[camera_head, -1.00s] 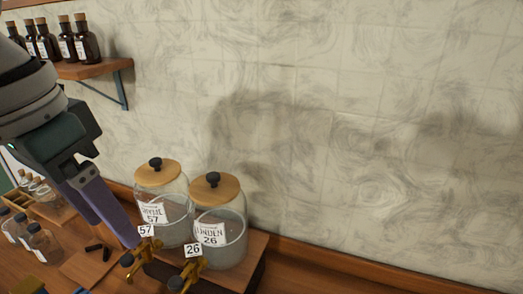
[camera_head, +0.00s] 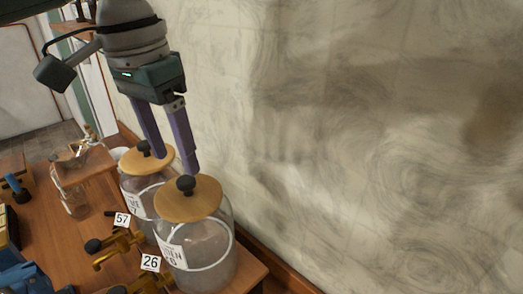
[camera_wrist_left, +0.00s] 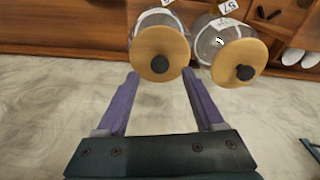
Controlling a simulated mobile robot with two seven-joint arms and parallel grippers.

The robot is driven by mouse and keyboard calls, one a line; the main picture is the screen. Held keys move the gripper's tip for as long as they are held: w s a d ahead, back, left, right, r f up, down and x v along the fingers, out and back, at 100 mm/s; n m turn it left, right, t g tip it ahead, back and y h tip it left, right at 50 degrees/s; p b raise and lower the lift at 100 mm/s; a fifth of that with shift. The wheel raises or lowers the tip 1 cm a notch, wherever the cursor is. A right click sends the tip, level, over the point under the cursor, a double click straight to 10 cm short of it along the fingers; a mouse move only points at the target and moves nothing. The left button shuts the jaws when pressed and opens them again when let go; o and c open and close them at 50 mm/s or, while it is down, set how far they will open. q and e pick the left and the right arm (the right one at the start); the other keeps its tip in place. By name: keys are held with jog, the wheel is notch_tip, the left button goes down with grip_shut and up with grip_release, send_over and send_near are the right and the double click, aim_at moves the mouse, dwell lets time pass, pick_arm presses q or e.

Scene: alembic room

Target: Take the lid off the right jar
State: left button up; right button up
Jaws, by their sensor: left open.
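The right jar (camera_head: 208,262) is clear glass with a label and a round wooden lid (camera_head: 205,204) with a black knob (camera_head: 186,184). Its lid is seated on it. My left gripper (camera_head: 176,163) is open and empty, its purple fingers pointing down above the jar lids. In the left wrist view the right jar's lid (camera_wrist_left: 152,40) and black knob (camera_wrist_left: 159,64) lie between the two fingertips (camera_wrist_left: 160,73). Whether the fingers touch the lid cannot be told. The left jar (camera_head: 134,190), also lidded, stands close beside it, and its lid (camera_wrist_left: 239,62) is just outside one finger.
Number tags 57 (camera_head: 122,219) and 26 (camera_head: 151,262) are by brass taps (camera_head: 118,248) in front of the jars. A pale wall (camera_head: 390,130) rises close behind. Small glass bottles (camera_head: 75,200) stand at left.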

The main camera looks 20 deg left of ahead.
aim_at(185, 180)
pick_arm(q)
jog(key=shift+w+d+f+p, duration=0.1)
jog(key=shift+w+f+p, duration=0.1)
jog(key=shift+f, duration=0.6)
jog(key=shift+w+a+f+p, duration=0.1)
jog(key=shift+f+p, duration=0.1)
jog(key=shift+f, duration=0.55)
jog(key=shift+w+d+f+p, duration=0.1)
jog(key=shift+f+p, duration=0.1)
jog(key=shift+f, duration=0.6)
jog(key=shift+c, duration=0.2)
grip_shut()
